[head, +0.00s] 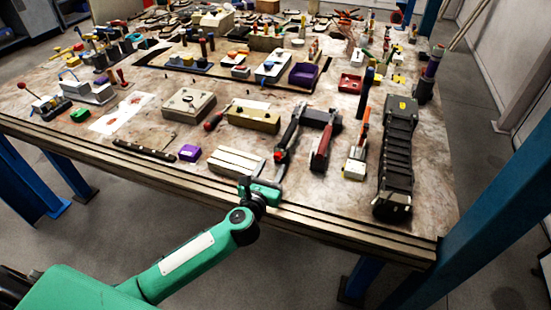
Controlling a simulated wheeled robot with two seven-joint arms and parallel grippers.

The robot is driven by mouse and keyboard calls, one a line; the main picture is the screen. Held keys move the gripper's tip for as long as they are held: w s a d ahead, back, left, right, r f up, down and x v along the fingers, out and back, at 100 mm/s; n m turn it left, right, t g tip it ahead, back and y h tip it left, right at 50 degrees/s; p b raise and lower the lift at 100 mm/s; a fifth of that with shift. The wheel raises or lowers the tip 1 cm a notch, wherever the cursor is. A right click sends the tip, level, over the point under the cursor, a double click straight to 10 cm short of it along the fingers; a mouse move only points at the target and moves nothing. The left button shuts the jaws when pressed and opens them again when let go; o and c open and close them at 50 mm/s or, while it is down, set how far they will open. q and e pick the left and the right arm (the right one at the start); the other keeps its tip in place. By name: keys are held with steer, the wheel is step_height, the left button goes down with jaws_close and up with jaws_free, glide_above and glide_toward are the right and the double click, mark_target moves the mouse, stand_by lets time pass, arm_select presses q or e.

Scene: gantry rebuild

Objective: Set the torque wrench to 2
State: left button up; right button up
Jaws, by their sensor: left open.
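My left gripper (263,183) is at the front edge of the workbench, with its green arm reaching up from the lower left. It is open, and I see nothing held in it. Just beyond it are a pale grooved block (236,162) and a long tool with red and green parts (288,134). A dark bar-like tool (145,150) lies near the front edge, further left. I cannot tell for sure which tool is the torque wrench, and no setting scale is readable. My right gripper is out of view.
The workbench (95,165) is crowded with tools and small fixtures. A red-handled clamp-like tool (322,145) and a long black ribbed case (397,150) stand right of the gripper. A blue post (490,220) rises beside the bench's right edge. The floor in front is clear.

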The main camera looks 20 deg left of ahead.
mark_target(277, 158)
arm_select(q)
steer(key=shift+w, duration=2.05)
steer(key=c, duration=0.9)
